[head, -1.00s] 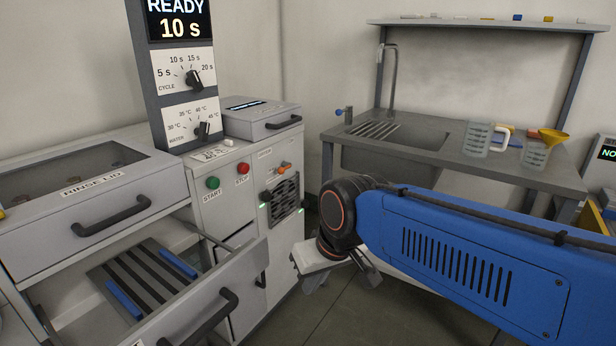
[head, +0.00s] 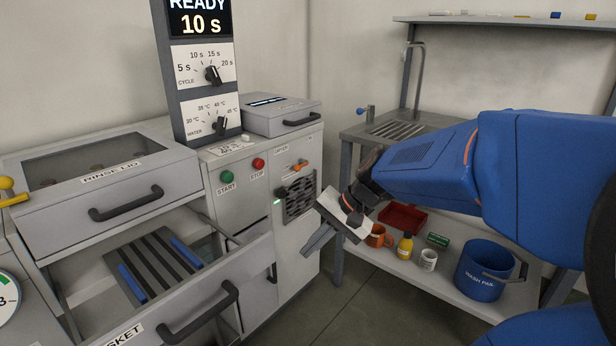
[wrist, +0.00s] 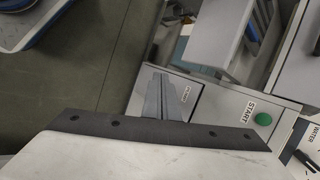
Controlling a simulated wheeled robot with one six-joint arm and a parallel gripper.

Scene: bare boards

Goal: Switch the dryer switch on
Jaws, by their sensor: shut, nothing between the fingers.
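The dryer panel is the right part of the grey machine, under a small "DRYER" label, in the head view. An orange-tipped switch (head: 300,164) sits at its top, above a dark vent grille (head: 299,198). The switch is too small to tell its position. In the wrist view my gripper (wrist: 166,80) shows shut fingers; the orange switch is not seen there.
Green START (head: 227,177) and red STOP (head: 258,164) buttons are left of the dryer panel. The open basket drawer (head: 200,290) juts out at front left. A bench (head: 350,145) with a lower shelf (head: 400,262) of cups and a blue pail (head: 488,270) stands right.

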